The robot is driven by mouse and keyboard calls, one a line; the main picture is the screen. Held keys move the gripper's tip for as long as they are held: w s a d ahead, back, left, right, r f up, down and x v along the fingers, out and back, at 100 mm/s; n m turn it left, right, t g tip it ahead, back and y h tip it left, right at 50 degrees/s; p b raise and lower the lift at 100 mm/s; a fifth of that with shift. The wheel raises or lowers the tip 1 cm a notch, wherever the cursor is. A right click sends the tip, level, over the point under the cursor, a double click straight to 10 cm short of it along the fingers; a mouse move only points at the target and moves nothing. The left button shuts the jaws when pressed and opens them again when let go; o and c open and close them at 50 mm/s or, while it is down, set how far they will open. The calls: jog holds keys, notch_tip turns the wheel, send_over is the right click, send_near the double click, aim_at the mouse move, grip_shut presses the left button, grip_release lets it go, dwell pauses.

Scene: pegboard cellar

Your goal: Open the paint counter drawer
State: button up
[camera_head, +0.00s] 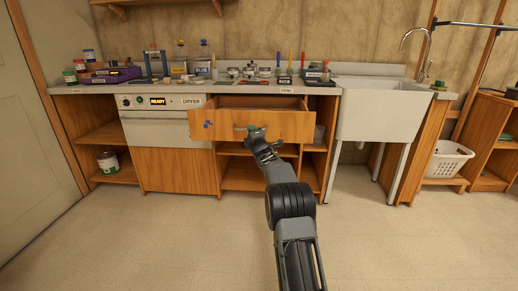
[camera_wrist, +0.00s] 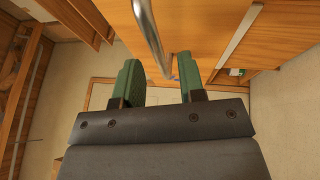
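The paint counter drawer (camera_head: 290,126) stands pulled out from under the counter, its wooden front forward of the cabinet and its inside partly visible from above. Blue spots mark the left of its front. My gripper (camera_head: 256,131) is at the middle of that front. In the wrist view, the green fingers of my gripper (camera_wrist: 160,80) are spread apart with a gap between them. The metal bar handle (camera_wrist: 150,35) runs down toward this gap, its lower end near the right finger. I cannot tell whether a finger touches it.
The counter (camera_head: 180,87) holds paint cans, jars and tools. A dryer panel (camera_head: 165,101) is left of the drawer, and a sink (camera_head: 380,108) is to the right. Open shelves lie below the drawer. A white basket (camera_head: 446,160) stands far right. The front floor (camera_head: 180,240) is clear.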

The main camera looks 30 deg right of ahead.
jog(key=v, duration=1)
jog(key=shift+s+p, duration=0.3)
jog(key=shift+p, duration=0.15)
jog(key=s+a+r+m+g+p, duration=0.3)
jog(key=s+a+r+m+p, duration=0.15)
jog(key=r+p, duration=0.45)
jog(key=s+a+r+m+g+p, duration=0.4)
jog(key=s+a+r+p, duration=0.2)
jog(key=r+p, duration=0.3)
jog(key=s+a+r+m+g+y+p, duration=0.1)
jog(key=s+a+r+m+g+p, duration=0.1)
jog(key=s+p, duration=0.4)
jog(key=s+a+r+m+g+y+p, duration=0.1)
jog(key=s+a+r+m+g+p, duration=0.2)
jog(key=s, duration=0.9)
jog(key=s+a+r+m+g+y+p, duration=0.1)
jog(key=s+a+r+m+g+p, duration=0.2)
jog(key=s+p, duration=0.6)
jog(key=a+r+g, duration=0.1)
jog(key=a+r, duration=0.1)
jog(key=a, duration=0.1)
jog(key=shift+a+p, duration=0.4)
jog(key=shift+r+m, duration=0.2)
jog(key=shift+m, duration=0.05)
